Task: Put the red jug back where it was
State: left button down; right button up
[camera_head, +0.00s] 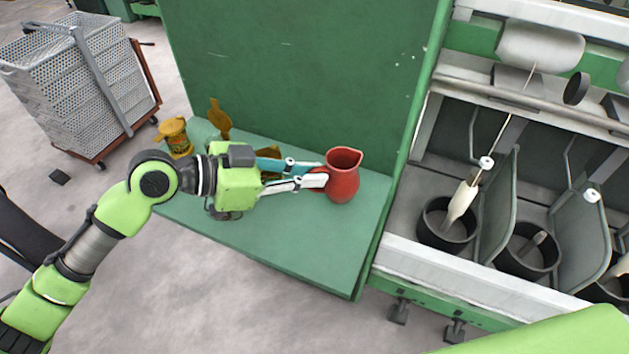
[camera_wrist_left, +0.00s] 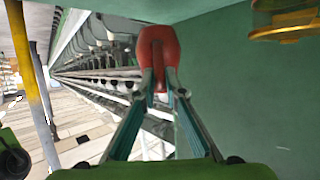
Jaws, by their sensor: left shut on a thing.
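The red jug (camera_head: 344,176) is upright over the right part of a green tabletop (camera_head: 300,250), near the back panel. My left gripper (camera_head: 320,178) reaches in from the left and is shut on the jug's left side, where its handle seems to be. The fingers partly hide that side. I cannot tell whether the jug's base touches the tabletop. In the left wrist view the red jug (camera_wrist_left: 158,45) sits between the fingertips of the left gripper (camera_wrist_left: 160,78). My right gripper is not in view.
Amber objects stand on the tabletop's left: a lantern-like one (camera_head: 177,138) and a flat one (camera_head: 220,118). Another (camera_head: 268,160) is partly hidden behind my gripper. A tall green panel (camera_head: 300,70) rises behind. A spinning machine with black cans (camera_head: 447,222) stands right. The tabletop's front is clear.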

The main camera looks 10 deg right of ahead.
aim_at(314, 189)
pick_arm(q)
jog(key=f+p, duration=0.1)
jog(key=d+f+p, duration=0.1)
jog(key=f, duration=0.1)
jog(key=shift+f, duration=0.75)
jog(key=c, duration=2.1)
grip_release()
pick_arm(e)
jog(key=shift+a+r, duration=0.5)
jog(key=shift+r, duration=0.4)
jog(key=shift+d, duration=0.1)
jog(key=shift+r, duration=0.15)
